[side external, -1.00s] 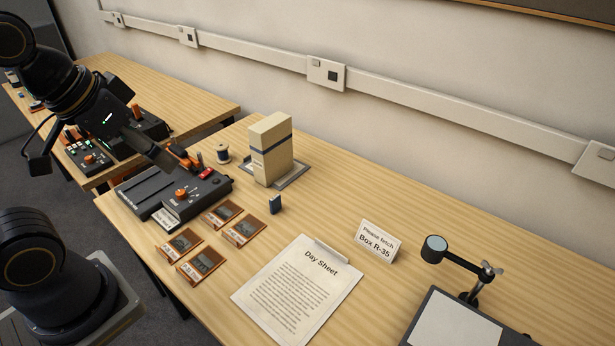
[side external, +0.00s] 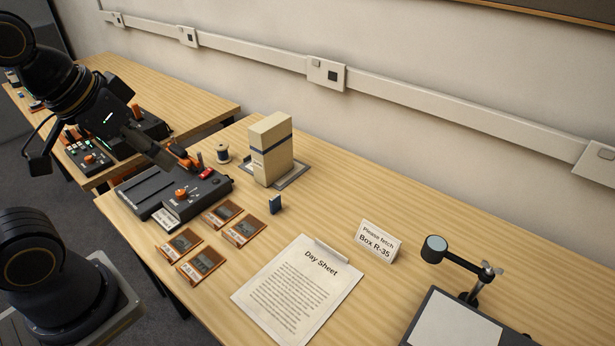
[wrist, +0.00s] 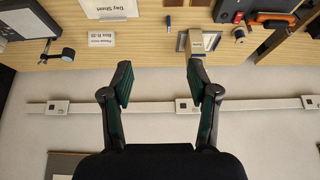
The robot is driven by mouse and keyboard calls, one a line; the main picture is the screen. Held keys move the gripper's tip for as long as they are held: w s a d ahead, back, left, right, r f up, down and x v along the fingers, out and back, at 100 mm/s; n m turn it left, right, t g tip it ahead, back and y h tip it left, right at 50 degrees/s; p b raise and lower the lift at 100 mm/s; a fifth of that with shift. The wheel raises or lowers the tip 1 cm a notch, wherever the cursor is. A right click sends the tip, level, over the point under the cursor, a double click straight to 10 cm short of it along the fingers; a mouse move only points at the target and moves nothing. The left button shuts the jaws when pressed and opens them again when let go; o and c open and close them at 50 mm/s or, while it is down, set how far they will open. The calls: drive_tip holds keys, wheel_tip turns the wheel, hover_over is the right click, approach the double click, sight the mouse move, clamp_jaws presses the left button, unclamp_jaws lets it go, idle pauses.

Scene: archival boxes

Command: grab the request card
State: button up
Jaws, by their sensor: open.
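The request card is a small white folded card (side external: 378,241) reading "Please fetch Box R-35". It stands on the wooden table, right of the day sheet, in the side view. It also shows upside down in the wrist view (wrist: 101,39), at the upper left, beyond the left finger. My gripper (wrist: 159,72) is open, with its two fingers wide apart and nothing between them. In the side view my gripper end (side external: 152,150) is at the left, over or near the dark control device, well away from the card. Its fingertips are hard to make out there.
The day sheet (side external: 299,290) lies left of the card. A lamp-like stand (side external: 434,250) rises to its right beside a dark-framed board (side external: 455,325). A tall beige box (side external: 271,150) stands near the wall. The control device (side external: 172,192) and several brown tiles (side external: 201,264) lie left. Table behind the card is clear.

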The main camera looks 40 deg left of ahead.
drive_tip(key=w+d+r+n+h, duration=0.1)
drive_tip(key=w+d+r+n, duration=0.2)
drive_tip(key=w+r+n, duration=0.85)
drive_tip(key=n+g, duration=0.6)
hover_over(378, 238)
drive_tip(key=f, duration=2.5)
drive_tip(key=a+f, duration=0.1)
drive_tip(key=f, duration=1.2)
drive_tip(key=shift+w+f, duration=0.1)
drive_tip(key=shift+f, duration=0.25)
drive_tip(key=shift+d+f, duration=0.15)
drive_tip(key=shift+f, duration=0.9)
drive_tip(key=shift+d+f, duration=0.2)
drive_tip(key=shift+f, duration=0.85)
drive_tip(key=shift+d+f, duration=0.15)
drive_tip(key=shift+f, duration=0.9)
